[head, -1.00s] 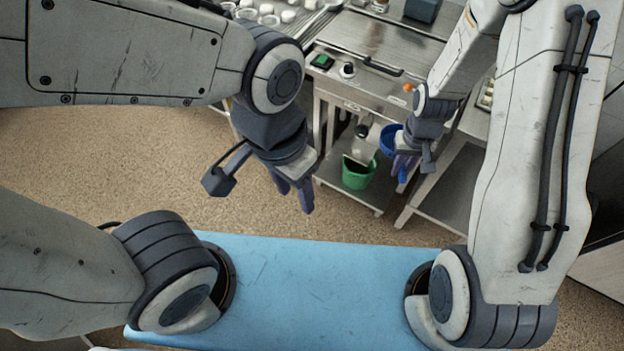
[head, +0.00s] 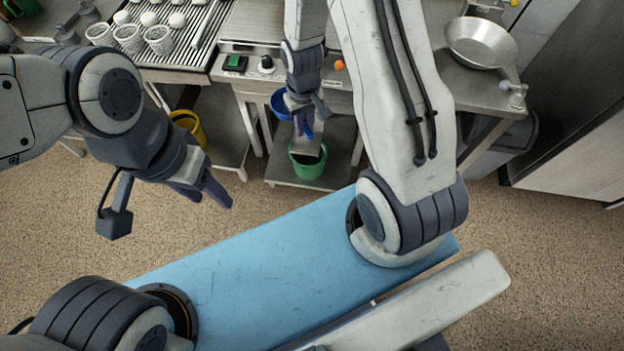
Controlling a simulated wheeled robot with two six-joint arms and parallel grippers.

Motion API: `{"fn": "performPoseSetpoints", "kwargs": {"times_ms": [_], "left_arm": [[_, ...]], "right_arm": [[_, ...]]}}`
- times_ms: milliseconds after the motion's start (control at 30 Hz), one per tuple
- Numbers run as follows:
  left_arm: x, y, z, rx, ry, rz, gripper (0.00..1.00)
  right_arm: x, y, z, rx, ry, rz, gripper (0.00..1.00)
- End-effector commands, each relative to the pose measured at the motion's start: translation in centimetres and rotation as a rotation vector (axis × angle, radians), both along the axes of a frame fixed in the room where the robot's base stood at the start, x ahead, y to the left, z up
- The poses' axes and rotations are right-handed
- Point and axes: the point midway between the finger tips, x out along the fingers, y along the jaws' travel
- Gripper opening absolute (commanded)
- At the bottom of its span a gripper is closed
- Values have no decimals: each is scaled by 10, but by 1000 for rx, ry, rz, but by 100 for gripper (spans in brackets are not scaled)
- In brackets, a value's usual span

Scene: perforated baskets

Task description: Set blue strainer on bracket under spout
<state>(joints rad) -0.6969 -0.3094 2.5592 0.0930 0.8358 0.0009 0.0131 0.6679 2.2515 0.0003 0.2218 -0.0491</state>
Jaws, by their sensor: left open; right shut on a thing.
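The blue strainer (head: 280,104) is a small blue basket, partly hidden behind my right gripper (head: 304,130). My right gripper is shut on it and holds it in front of the steel counter, above and slightly left of the green bucket (head: 306,170). A grey metal piece (head: 312,150), possibly the spout, shows just over the bucket, partly behind the gripper's fingers. I cannot make out the bracket. My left gripper (head: 217,192) is open and empty over the floor, left of the bucket and well apart from the counter.
The green bucket stands on a low steel shelf (head: 340,165). A yellow bucket (head: 187,126) sits on a shelf to the left. White perforated baskets (head: 128,38) stand on the ribbed counter at upper left. A steel pan (head: 480,42) lies at upper right. Open floor lies at right.

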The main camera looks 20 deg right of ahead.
Motion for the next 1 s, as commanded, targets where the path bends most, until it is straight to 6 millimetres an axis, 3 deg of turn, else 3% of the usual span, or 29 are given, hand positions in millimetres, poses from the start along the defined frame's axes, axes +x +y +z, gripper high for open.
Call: {"fn": "performPoseSetpoints", "kwargs": {"times_ms": [33, 100, 800, 1000], "left_arm": [[0, 0, -34, 1, 1, 0, 50], [-1, 0, -58, 1, 1, 0, 50], [0, 0, -278, 0, 0, -1, 50], [0, 0, -322, 1, 1, -1, 50]], "right_arm": [[0, -2, -36, 0, 1, 8, 0], [0, -6, -62, 0, 0, 24, 0], [3, -26, -302, 1, 0, 207, 0], [4, -31, -350, 0, -1, 248, 0]]}}
